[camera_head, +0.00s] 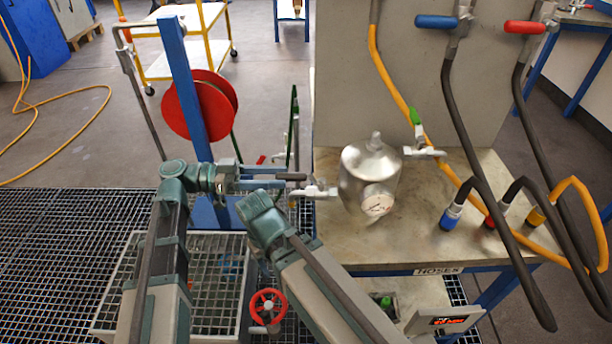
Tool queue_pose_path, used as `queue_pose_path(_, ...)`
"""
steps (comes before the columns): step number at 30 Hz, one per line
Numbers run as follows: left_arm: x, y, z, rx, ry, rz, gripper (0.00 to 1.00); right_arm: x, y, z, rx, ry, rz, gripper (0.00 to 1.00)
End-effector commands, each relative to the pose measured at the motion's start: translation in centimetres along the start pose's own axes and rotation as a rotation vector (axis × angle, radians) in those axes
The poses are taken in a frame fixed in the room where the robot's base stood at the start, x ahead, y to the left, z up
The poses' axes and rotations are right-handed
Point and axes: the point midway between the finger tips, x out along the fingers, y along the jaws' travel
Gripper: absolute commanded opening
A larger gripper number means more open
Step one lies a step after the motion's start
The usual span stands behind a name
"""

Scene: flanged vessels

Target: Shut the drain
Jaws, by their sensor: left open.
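A shiny metal vessel (370,170) with a round gauge (377,203) on its front stands on the bench. A small metal valve (316,192) sticks out from its left side, with a bit of yellow at its outer end. No label shows which valve is the drain. My left gripper (290,182) is open, level, and points right, with its fingertips close to the left valve. I cannot tell if they touch. My right arm's teal joint is just below; its gripper does not show.
A red handwheel (267,308) sits low between my arms, by a grated basin (215,280). A red hose reel (200,104) on a blue post stands behind my left arm. Black hoses with blue (437,21) and red (524,27) handles hang over the right of the bench (410,240).

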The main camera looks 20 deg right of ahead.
Motion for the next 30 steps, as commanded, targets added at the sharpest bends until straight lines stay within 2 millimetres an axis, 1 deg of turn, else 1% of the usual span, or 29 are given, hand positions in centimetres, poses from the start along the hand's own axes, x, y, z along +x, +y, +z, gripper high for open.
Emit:
queue_pose_path(1, 1.2, 0.1, 0.0, 0.000, -0.001, 0.004, 0.56, 0.0, 0.0, 0.0, 0.000, 0.000, 0.000, 0.61)
queue_pose_path(3, 2.6, 0.1, 0.0, 0.000, -0.001, 0.004, 0.56, 0.0, 0.0, 0.0, 0.000, 0.000, 0.000, 0.61)
queue_pose_path(6, 4.2, 0.1, 0.0, -0.001, -0.001, 0.003, 0.56, 0.0, 0.0, 0.0, 0.000, 0.000, 0.000, 0.61)
queue_pose_path(10, 5.8, 0.0, 0.0, -0.001, -0.001, 0.001, 0.56, 0.0, 0.0, 0.0, 0.000, 0.000, 0.000, 0.61)
queue_pose_path(16, 7.1, 0.0, 0.0, -0.001, -0.001, 0.000, 0.56, 0.0, 0.0, 0.0, 0.000, 0.000, 0.000, 0.61)
queue_pose_path(25, 7.2, 0.0, 0.0, -0.001, 0.000, -0.001, 0.56, 0.0, 0.0, 0.0, 0.000, 0.000, 0.000, 0.61)
queue_pose_path(26, 7.2, 0.0, 0.0, -0.001, 0.000, -0.001, 0.54, 0.0, 0.0, 0.0, 0.000, 0.000, 0.000, 0.61)
queue_pose_path(30, 7.2, 0.0, 0.0, -0.001, 0.000, -0.001, 0.28, 0.0, 0.0, 0.0, 0.000, 0.000, 0.000, 0.61)
